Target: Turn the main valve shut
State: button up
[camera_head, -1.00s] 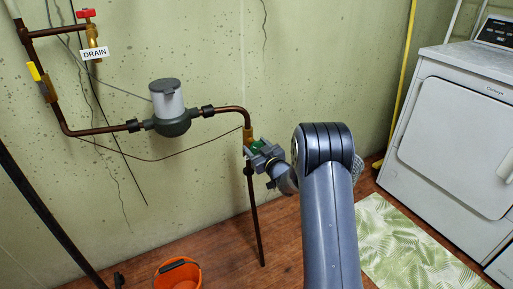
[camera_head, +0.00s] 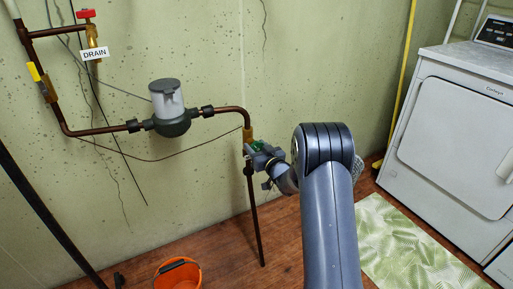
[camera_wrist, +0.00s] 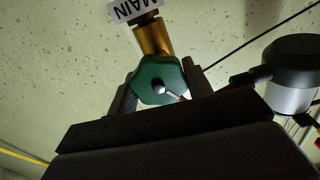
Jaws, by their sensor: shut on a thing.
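The main valve has a green handwheel (camera_wrist: 158,83) on a brass body (camera_wrist: 153,38), with a "MAIN" tag (camera_wrist: 133,10) beside it in the wrist view. In the head view the brass body (camera_head: 248,134) sits on the copper pipe right of the meter, and a bit of green handle (camera_head: 256,146) shows. My gripper (camera_head: 262,156) is at the valve. In the wrist view its two fingers (camera_wrist: 160,88) stand on either side of the green handwheel and are shut on it. The gripper hides most of the handle in the head view.
A grey water meter (camera_head: 170,110) is on the pipe to the left. A red drain valve (camera_head: 86,13) with a "DRAIN" tag and a yellow-handled valve (camera_head: 36,72) are further left. An orange bucket (camera_head: 178,274) stands on the floor. A white dryer (camera_head: 455,145) and green rug (camera_head: 400,245) are right.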

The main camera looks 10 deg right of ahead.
jog(key=m+p, duration=0.1)
jog(key=m, duration=0.5)
jog(key=shift+d+m, duration=0.1)
jog(key=shift+m, duration=0.3)
dwell(0.4)
jog(key=o, duration=1)
jog(key=p+v, duration=0.1)
jog(key=v, duration=0.9)
jog(key=shift+s+d, duration=0.1)
jog(key=shift+s, duration=0.25)
jog(key=b+x, duration=0.1)
jog(key=x, duration=1)
jog(key=shift+s, duration=0.1)
